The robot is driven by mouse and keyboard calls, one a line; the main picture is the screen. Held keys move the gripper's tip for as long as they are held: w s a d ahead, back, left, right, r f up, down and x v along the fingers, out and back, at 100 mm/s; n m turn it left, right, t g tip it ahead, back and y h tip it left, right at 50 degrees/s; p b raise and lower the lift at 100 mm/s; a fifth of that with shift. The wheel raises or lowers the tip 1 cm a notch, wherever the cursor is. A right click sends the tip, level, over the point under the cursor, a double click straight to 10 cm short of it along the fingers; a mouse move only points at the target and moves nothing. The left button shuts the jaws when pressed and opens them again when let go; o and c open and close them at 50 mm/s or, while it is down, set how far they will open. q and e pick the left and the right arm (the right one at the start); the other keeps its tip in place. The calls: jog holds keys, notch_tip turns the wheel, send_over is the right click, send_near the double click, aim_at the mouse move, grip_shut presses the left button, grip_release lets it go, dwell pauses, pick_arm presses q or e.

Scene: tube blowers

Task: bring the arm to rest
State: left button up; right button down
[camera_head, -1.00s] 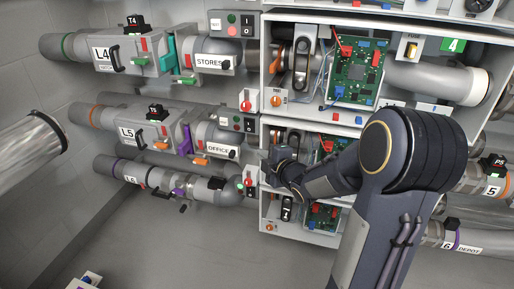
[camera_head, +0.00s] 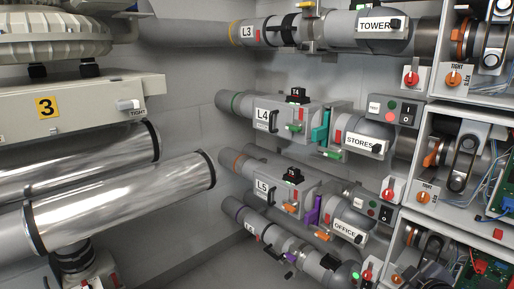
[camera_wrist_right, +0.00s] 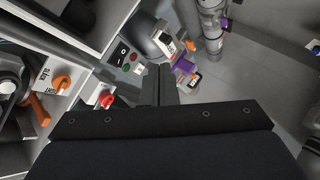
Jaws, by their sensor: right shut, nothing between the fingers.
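My right gripper (camera_wrist_right: 160,74) shows in the right wrist view as two dark fingers together, shut and empty. It points past a control box (camera_wrist_right: 125,55) with red and green buttons and a purple lever (camera_wrist_right: 184,65). Nothing touches the fingertips that I can see. The wide dark body of my wrist fills the bottom of that view. In the head view I cannot clearly make out the right arm. My left gripper is in neither view.
In the right wrist view, a red knob (camera_wrist_right: 105,100) and an orange knob (camera_wrist_right: 62,82) lie left of the fingers; open floor (camera_wrist_right: 250,75) shows right. In the head view, L4 (camera_head: 268,117) and L5 (camera_head: 280,190) pipes cross the middle, shelved units (camera_head: 432,120) stand right, shiny ducts (camera_head: 130,205) left.

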jog(key=s+a+f+m+g+y, duration=0.1)
jog(key=s+a+m+g+y, duration=0.3)
jog(key=s+a, duration=0.55)
jog(key=s+a+m+g+y, duration=0.1)
jog(key=s+a+m+g, duration=0.35)
jog(key=s, duration=0.75)
notch_tip(320, 180, up, 23)
jog(key=a+t+p, duration=0.1)
jog(key=p, duration=2.2)
jog(key=shift+s+a+r+m+p, duration=0.2)
jog(key=shift+s+a+m+p, duration=0.1)
jog(key=shift+a+m+p, duration=0.1)
jog(key=shift+t, duration=0.25)
